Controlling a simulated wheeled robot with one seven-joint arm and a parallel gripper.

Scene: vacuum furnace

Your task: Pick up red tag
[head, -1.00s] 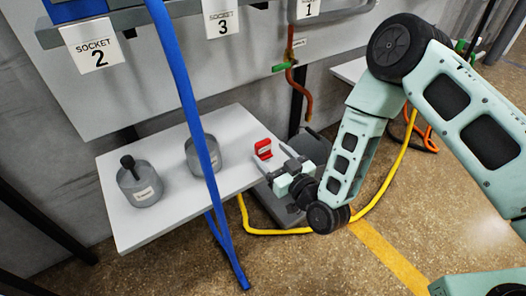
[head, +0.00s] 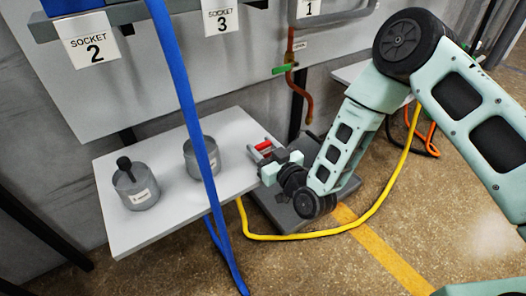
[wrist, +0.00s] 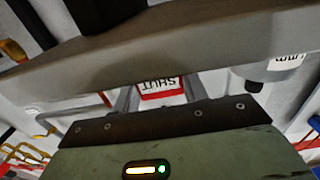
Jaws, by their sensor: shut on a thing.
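The red tag (head: 263,146) is at the right end of the light grey shelf in the head view, partly hidden by my gripper (head: 264,155). In the wrist view the red tag (wrist: 160,88) shows a white face with black lettering, between my two grey fingers. My gripper is shut on the tag. I cannot tell whether the tag still touches the shelf.
The shelf (head: 115,225) also holds two grey pots, one with a black knob (head: 135,185) and one (head: 203,165) behind a blue hose (head: 185,90). A yellow hose (head: 310,236) lies on the floor. Socket signs hang above.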

